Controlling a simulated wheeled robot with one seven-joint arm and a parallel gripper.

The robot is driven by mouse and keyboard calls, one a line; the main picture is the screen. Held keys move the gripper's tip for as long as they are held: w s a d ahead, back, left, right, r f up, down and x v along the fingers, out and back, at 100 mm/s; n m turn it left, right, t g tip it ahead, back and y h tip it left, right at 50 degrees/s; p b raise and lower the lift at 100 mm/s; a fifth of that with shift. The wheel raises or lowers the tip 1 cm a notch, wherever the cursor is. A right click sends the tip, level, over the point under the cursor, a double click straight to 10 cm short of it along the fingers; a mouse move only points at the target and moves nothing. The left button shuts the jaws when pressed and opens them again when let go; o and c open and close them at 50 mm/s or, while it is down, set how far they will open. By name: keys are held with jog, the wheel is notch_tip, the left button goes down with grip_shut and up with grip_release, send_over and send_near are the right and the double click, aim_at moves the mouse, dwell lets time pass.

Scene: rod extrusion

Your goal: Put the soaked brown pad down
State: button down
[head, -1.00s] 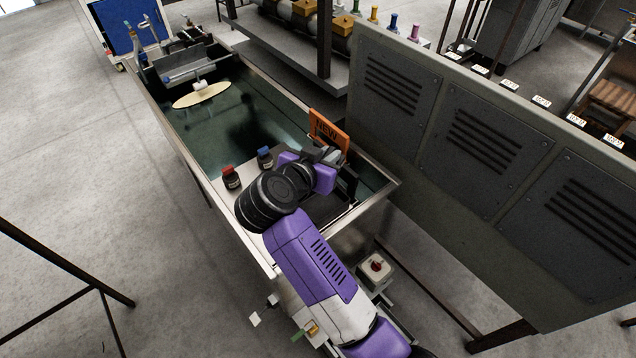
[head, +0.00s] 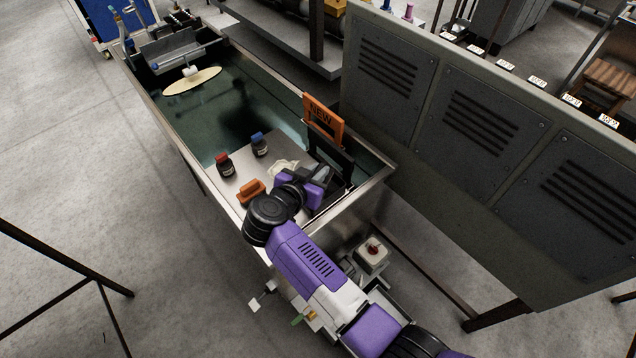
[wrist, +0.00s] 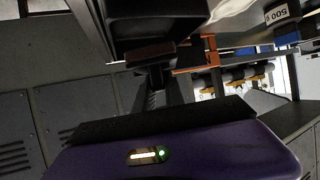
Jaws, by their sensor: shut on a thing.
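My gripper (head: 322,176) is over the right end of the steel ledge (head: 233,184), beside a black upright holder. In the wrist view its jaws are shut on the brown pad (wrist: 150,54), of which a dark brown strip shows between dark surfaces. The pad is hidden behind the gripper in the head view. I cannot tell whether it touches the surface below, or how wet it is.
An orange-brown block (head: 251,192) and a crumpled white cloth (head: 284,167) lie on the ledge. An orange "NEW" sign (head: 323,118) tops the black holder (head: 331,158). Water fills the tank beyond.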

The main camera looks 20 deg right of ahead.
jog(key=shift+f+b, duration=0.5)
jog(key=shift+f, duration=1.8)
jog(key=c, duration=1.4)
grip_release()
jog(key=shift+f, duration=0.15)
jog(key=shift+r, duration=0.2)
jog(key=p+v, duration=0.1)
jog(key=v, duration=1.1)
jog(key=shift+s+d+f, duration=0.1)
jog(key=shift+d, duration=0.05)
